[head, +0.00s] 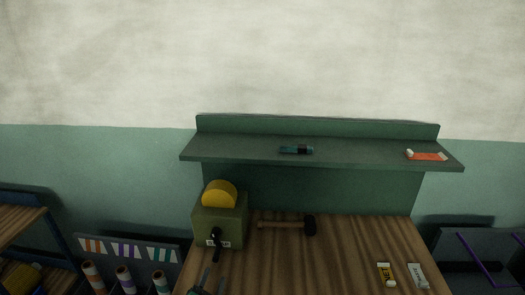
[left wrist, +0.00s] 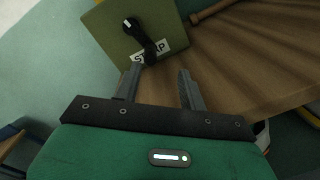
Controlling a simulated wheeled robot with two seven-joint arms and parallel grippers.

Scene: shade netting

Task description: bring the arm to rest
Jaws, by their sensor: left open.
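My left gripper (head: 205,283) shows at the bottom edge of the head view, at the front left of the wooden bench. In the left wrist view its two fingers (left wrist: 159,78) stand apart with nothing between them. They point toward an olive-green box (left wrist: 120,37) with a black lever (left wrist: 146,43) and a white label partly hidden by the lever. In the head view that box (head: 233,226) stands on the bench's left side with a yellow disc (head: 219,193) in its top. I cannot tell whether a finger touches the box. My right gripper is out of view.
A green shelf (head: 350,152) behind carries a teal-and-black item (head: 296,149) and an orange one (head: 430,156). The bench's middle is clear.

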